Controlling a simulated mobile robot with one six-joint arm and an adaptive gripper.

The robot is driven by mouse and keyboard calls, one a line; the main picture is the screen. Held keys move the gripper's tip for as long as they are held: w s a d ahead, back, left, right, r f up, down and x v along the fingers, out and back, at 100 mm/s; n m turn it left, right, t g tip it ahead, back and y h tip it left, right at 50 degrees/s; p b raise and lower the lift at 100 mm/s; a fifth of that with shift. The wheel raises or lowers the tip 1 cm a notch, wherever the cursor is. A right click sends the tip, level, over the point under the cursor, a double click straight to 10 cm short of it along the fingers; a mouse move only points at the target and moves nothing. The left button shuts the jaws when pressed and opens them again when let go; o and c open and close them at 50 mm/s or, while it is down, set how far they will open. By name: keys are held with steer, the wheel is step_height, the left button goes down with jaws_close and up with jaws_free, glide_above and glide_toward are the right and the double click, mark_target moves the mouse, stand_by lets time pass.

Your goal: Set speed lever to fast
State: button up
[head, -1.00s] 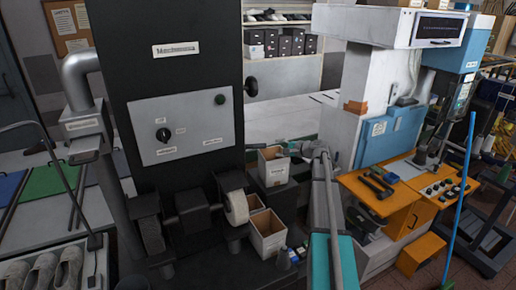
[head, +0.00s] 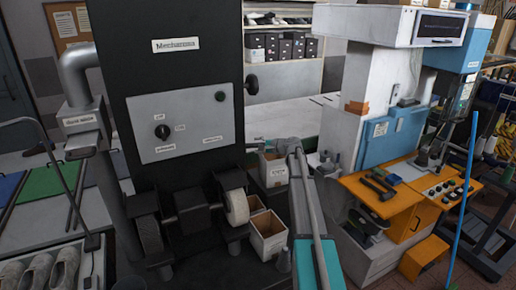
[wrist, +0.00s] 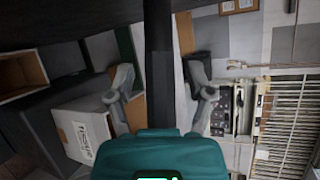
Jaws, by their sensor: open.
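A dark machine stands at left in the head view, with a grey control panel (head: 190,112) on its front. The panel carries a black rotary knob (head: 162,132) and a dark green button (head: 220,96), with small labels too blurred to read surely. A black round knob (head: 251,84) sticks out from the machine's right side. I cannot tell for certain which part is the speed lever. My gripper (head: 294,146) is below and right of that side knob, apart from it. In the wrist view my gripper (wrist: 164,96) has its fingers spread wide, with nothing seen held between them.
Cardboard bins (head: 268,235) stand low, left of my arm. A white and blue machine (head: 385,110) with an orange table (head: 385,205) stands to the right. A blue pole (head: 462,200) leans in front of it. A pale bench surface (head: 285,122) lies behind.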

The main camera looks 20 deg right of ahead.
steer(key=shift+c, duration=0.2)
jaws_close()
